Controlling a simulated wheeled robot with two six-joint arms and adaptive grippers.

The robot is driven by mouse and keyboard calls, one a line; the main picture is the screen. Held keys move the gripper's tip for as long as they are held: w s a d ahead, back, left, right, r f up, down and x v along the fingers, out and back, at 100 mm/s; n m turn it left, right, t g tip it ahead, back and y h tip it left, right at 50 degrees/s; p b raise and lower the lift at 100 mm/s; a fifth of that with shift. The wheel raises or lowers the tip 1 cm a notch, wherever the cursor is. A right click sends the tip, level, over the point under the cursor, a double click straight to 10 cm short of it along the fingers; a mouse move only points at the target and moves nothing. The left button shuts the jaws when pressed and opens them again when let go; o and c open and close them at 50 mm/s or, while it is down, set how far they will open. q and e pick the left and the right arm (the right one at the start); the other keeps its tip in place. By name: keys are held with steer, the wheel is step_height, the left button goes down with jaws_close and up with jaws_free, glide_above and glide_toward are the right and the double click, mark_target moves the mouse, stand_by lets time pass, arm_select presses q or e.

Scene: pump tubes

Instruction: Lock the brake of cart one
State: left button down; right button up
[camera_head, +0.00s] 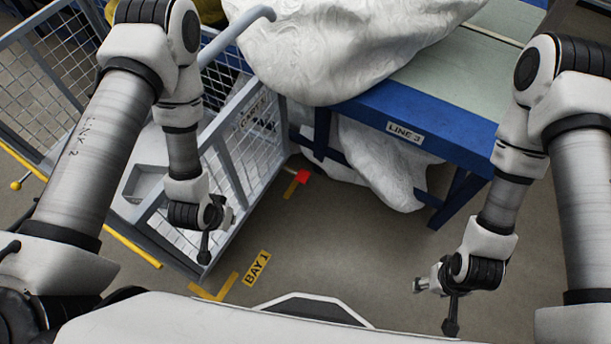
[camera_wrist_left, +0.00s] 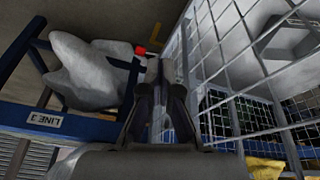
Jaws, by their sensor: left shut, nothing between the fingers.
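Cart one (camera_head: 215,147) is a grey wire-mesh cart at the left, with a CART 1 plate (camera_head: 253,112) on its side. A red pedal-like block (camera_head: 303,177) is low at the cart's right end, near the floor. It also shows in the left wrist view as a red block (camera_wrist_left: 140,50), just left of the fingertips in the picture. My left gripper (camera_head: 229,215) is shut and empty in front of the cart's near side. Its fingers show in the left wrist view (camera_wrist_left: 165,75). My right gripper (camera_head: 418,285) hangs over bare floor at the right; its finger gap is unclear.
A blue table (camera_head: 440,118) marked LINE 3 stands right of the cart, with a white wrapped bulk (camera_head: 330,50) on it and more white sheeting (camera_head: 380,165) below. Yellow floor marks and a BAY 1 label (camera_head: 257,268) lie before the cart. The middle floor is clear.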

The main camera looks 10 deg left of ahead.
arm_select(q)
steer(key=w+d+f+m+t+h+b, duration=0.15)
steer(key=w+f+t+b, duration=0.25)
steer(key=w+f+b, duration=0.6)
steer(key=w+d+f+m+t+h+b, duration=0.15)
steer(key=w+f+t+b, duration=0.25)
steer(key=w+f+b, duration=0.55)
steer(key=w+d+f+t+h+b, duration=0.1)
steer(key=w+d+f+t+b, duration=0.1)
steer(key=w+f+b, duration=0.6)
step_height(320, 180, down, 5)
steer(key=d+b, duration=0.1)
steer(key=b, duration=0.8)
steer(key=shift+w+f+m+t+h+b, duration=0.15)
steer(key=shift+w+m+t+h+b, duration=0.15)
steer(key=shift+w+m+b, duration=0.1)
steer(key=shift+d, duration=0.1)
